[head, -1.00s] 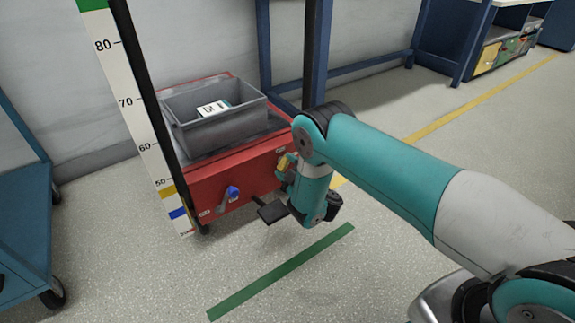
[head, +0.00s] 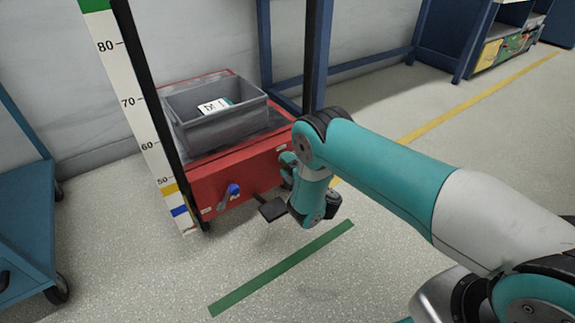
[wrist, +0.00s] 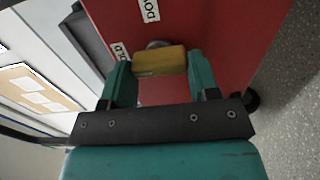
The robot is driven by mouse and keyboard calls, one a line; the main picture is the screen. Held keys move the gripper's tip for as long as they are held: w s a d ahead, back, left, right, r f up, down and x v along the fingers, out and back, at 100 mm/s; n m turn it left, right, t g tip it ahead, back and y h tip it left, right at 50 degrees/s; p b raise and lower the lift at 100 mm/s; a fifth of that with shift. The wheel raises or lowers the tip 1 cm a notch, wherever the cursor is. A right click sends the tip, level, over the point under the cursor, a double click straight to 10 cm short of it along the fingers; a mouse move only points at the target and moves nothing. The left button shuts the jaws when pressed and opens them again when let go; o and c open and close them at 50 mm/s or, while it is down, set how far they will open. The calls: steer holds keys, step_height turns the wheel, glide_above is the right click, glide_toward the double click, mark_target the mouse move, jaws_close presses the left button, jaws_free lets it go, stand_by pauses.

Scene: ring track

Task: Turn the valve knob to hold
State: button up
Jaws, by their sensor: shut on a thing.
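The yellow valve knob (wrist: 160,61) is on the red front panel (wrist: 190,25) of a lift. My gripper (wrist: 160,75) is shut on it, with one teal finger at each side. A white label reading "DOW", cut off, is above the knob (wrist: 150,9), and one ending in "LD" (wrist: 119,52) is to its left. In the head view my gripper (head: 287,163) is at the right end of the red panel (head: 215,180), and my wrist hides the knob.
A blue knob (head: 234,189) is at the panel's left part, and a black pedal (head: 272,209) sticks out low in front. A grey bin (head: 215,126) stands on the lift beside a height scale (head: 137,95). A blue cart (head: 25,215) is at the left.

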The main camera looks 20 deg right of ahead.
steer(key=shift+d, duration=0.15)
stand_by(0.3)
steer(key=o, duration=0.9)
steer(key=shift+r+p, duration=0.1)
steer(key=shift+p, duration=0.2)
steer(key=p+v, duration=1.7)
steer(key=p, duration=0.7)
steer(key=shift+s+p, duration=0.2)
steer(key=shift+p, duration=0.1)
